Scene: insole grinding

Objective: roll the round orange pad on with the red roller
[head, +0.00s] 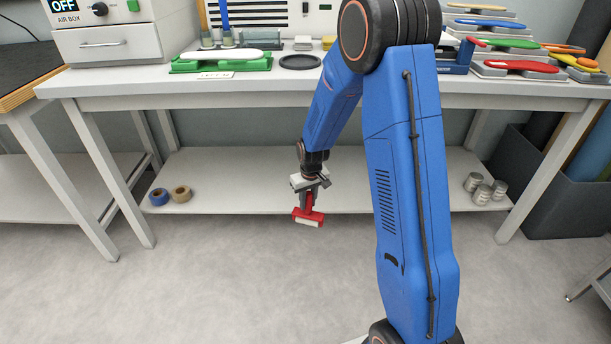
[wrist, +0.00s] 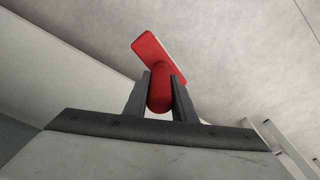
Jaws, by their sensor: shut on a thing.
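My gripper (head: 307,197) hangs in front of the bench, below the level of its top. It is shut on the red roller (head: 308,217), which has a pale cylinder along its lower side. In the wrist view the two dark fingers (wrist: 161,88) clamp the roller's red handle, and its red frame (wrist: 152,50) tilts beyond them. The roller touches nothing else that I can see. I cannot make out a round orange pad. A white insole-shaped piece (head: 222,56) lies on a green holder (head: 190,67) on the bench at left.
The white bench (head: 420,99) has a lower shelf (head: 240,180) with tape rolls (head: 181,194) and metal cans (head: 482,194). A dark round dish (head: 300,62) lies near the bench middle. Coloured insoles (head: 520,66) are racked at right. A grey control box (head: 110,30) stands at left.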

